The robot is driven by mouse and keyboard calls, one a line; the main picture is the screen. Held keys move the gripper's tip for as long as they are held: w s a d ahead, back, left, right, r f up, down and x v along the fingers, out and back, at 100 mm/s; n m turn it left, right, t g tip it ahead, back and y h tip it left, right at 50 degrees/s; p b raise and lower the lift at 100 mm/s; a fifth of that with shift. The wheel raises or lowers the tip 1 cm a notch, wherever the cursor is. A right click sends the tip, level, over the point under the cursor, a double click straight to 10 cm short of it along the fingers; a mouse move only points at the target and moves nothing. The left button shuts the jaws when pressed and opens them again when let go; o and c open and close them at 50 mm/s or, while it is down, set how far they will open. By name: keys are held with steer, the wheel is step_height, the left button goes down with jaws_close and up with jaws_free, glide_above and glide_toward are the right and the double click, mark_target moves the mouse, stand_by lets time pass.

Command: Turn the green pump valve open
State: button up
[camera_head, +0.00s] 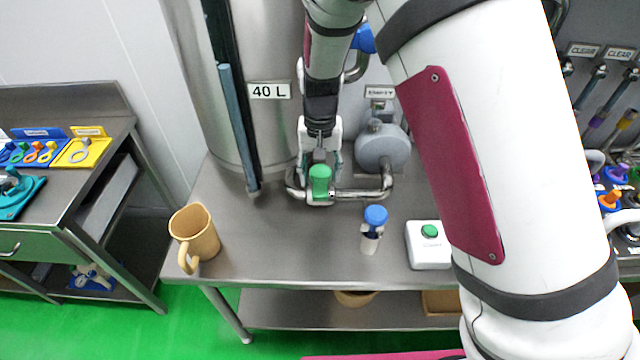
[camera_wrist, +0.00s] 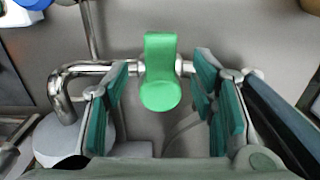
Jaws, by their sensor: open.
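The green pump valve (camera_head: 320,181) sits on the chrome pipe (camera_head: 352,193) at the foot of the steel tank. In the wrist view the green valve handle (camera_wrist: 161,75) shows whole, with a flat upper part and a rounded near end. My gripper (camera_head: 320,160) is just above and behind the valve in the head view. In the wrist view its teal-padded fingers (camera_wrist: 161,115) are spread wide, one on each side of the handle, with gaps between. Nothing is held. I cannot tell how far the fingertips reach down beside the handle.
The tank marked 40 L (camera_head: 268,120) stands behind. A grey pump (camera_head: 383,152) is right of the valve. On the table are a tan jug (camera_head: 195,236), a blue-capped bottle (camera_head: 373,228) and a white box with a green button (camera_head: 428,245). The front table middle is clear.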

mark_target(320, 188)
steer(key=shift+f, duration=2.35)
jaws_close()
